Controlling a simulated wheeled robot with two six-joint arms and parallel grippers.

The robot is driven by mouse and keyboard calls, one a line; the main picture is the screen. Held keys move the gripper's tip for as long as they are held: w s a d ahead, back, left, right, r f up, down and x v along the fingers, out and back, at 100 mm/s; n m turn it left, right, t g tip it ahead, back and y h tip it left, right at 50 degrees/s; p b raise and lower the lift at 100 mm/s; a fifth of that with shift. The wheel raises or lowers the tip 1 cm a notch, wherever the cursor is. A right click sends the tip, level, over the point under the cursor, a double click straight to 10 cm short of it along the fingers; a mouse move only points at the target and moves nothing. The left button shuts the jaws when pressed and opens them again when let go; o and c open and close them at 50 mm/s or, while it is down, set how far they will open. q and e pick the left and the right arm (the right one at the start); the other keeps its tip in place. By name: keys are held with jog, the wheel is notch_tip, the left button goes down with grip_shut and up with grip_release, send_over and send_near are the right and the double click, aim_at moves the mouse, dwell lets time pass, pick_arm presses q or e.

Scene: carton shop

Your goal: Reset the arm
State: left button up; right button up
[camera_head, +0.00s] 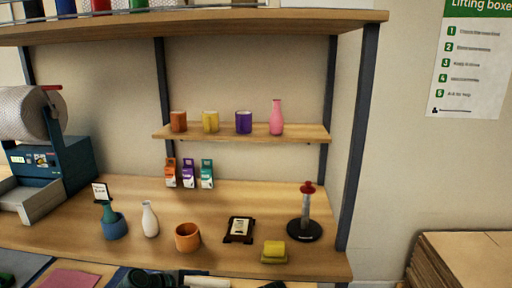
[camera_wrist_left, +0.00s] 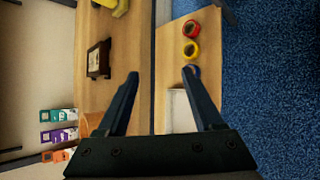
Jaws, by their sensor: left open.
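My left gripper (camera_wrist_left: 160,72) shows in the left wrist view, its two dark fingers spread apart with nothing between them. It is over the wooden bench, near a lower wooden surface. The arm itself cannot be made out clearly in the head view. My right gripper is in neither view.
The bench (camera_head: 270,195) holds a white bottle (camera_head: 150,219), an orange pot (camera_head: 188,237), a framed card (camera_head: 239,229), yellow blocks (camera_head: 274,252) and a black-based stand (camera_head: 304,230). A small shelf (camera_head: 290,134) holds cups and a pink bottle (camera_head: 277,117). Tape rolls (camera_wrist_left: 191,48) lie on the lower surface.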

pick_arm(q)
jog(key=s+d+f+m+g+y+p, duration=0.1)
jog(key=s+d+m+g+y+p, duration=0.1)
jog(key=s+d+m+g+y, duration=0.2)
jog(key=s+d+f+m+g+y+p, duration=0.1)
jog(key=s+d+m+g+y+p, duration=0.2)
jog(key=s+d+m, duration=0.3)
jog(key=s+m+y, duration=0.1)
jog(key=s+m, duration=0.3)
jog(key=m, duration=0.5)
jog(key=shift+s+d+f+g+y, duration=0.15)
jog(key=shift+s+f+g+y, duration=0.15)
jog(key=shift+s+g+y, duration=0.1)
